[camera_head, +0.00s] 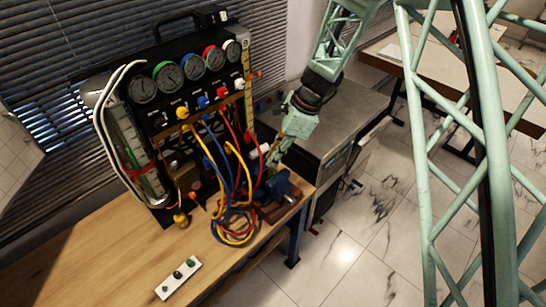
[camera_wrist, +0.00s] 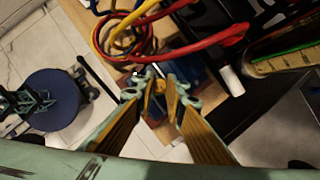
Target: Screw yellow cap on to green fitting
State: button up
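My gripper (camera_wrist: 161,84) points down over the right end of the bench in the wrist view. Its two tan-padded fingers stand apart with a narrow gap. A small yellow piece (camera_wrist: 159,88) shows in that gap; I cannot tell whether it is the cap or whether the fingers touch it. In the head view, my gripper (camera_head: 274,158) is just above the blue vise (camera_head: 279,184). A small green piece (camera_head: 190,264), possibly the green fitting, is on a white strip (camera_head: 166,289) at the bench front. A yellow round piece (camera_head: 181,219) sits by the gauge rig's base.
The gauge rig (camera_head: 172,135) stands at the bench back, with several dials. Yellow, blue and red hoses (camera_head: 234,222) loop down beside the vise, close to my gripper. The left part of the wooden bench (camera_head: 90,265) is clear. A grey cabinet (camera_head: 345,115) stands behind.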

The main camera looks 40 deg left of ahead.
jog(key=shift+f+b, duration=0.3)
jog(key=shift+f, duration=0.35)
dwell(1.6)
jog(key=shift+m+t+b, duration=0.4)
jog(key=shift+m, duration=0.7)
jog(key=m+t+y, duration=0.1)
jog(key=m, duration=0.2)
jog(key=shift+m+b, duration=0.3)
jog(key=m+t, duration=0.2)
jog(key=m, duration=0.2)
jog(key=shift+r+m, duration=0.1)
jog(key=shift+m, duration=0.2)
